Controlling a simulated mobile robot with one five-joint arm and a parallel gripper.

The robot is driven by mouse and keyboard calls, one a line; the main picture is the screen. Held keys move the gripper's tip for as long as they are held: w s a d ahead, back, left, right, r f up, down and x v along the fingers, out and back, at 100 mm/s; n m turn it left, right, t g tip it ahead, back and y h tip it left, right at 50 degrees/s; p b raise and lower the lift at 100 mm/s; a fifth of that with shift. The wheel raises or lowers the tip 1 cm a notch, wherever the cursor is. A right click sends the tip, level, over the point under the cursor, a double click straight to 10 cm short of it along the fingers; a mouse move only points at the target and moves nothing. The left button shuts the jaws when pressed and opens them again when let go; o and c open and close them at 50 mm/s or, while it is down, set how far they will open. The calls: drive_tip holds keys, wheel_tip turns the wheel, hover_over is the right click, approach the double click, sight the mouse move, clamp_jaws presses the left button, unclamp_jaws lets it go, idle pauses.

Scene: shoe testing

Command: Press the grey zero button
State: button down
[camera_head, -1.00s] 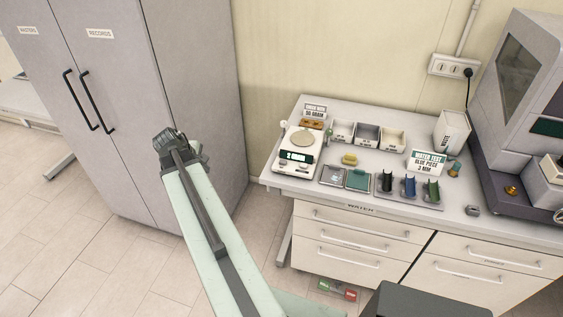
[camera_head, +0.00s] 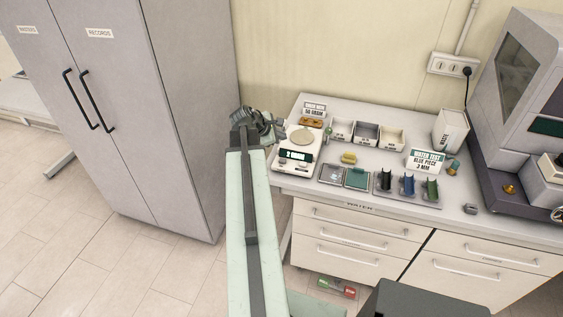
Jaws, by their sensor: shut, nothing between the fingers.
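A white weighing scale (camera_head: 289,165) with a round pan (camera_head: 302,137) and a dark, lit display (camera_head: 297,155) stands at the left end of the white bench. The grey zero button is too small to make out on its front. My gripper (camera_head: 278,127) is at the end of the pale green arm, just left of the scale and near its back left side in the picture. It looks shut and empty. I cannot tell whether it touches the scale, but it appears above the bench's left edge.
Behind the scale is a small sign (camera_head: 314,110) with orange-brown pieces. Open bins (camera_head: 366,134), a yellow block (camera_head: 348,158), flat trays (camera_head: 356,178) and coloured holders (camera_head: 408,186) lie to the right. A tall grey cabinet (camera_head: 190,120) stands left. A large machine (camera_head: 520,90) is far right.

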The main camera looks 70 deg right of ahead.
sight(281, 161)
wheel_tip(281, 161, down, 9)
drive_tip(key=b, duration=0.8)
drive_tip(key=shift+b, duration=0.4)
drive_tip(key=shift+r, duration=0.1)
idle(1.0)
drive_tip(key=shift+w+f+b, duration=0.1)
drive_tip(key=shift+f+b, duration=0.2)
drive_tip(key=shift+f, duration=0.1)
drive_tip(key=shift+f+b, duration=0.55)
idle(0.6)
drive_tip(key=shift+r, duration=0.15)
drive_tip(key=shift+r+p, duration=0.85)
drive_tip(key=shift+p, duration=0.15)
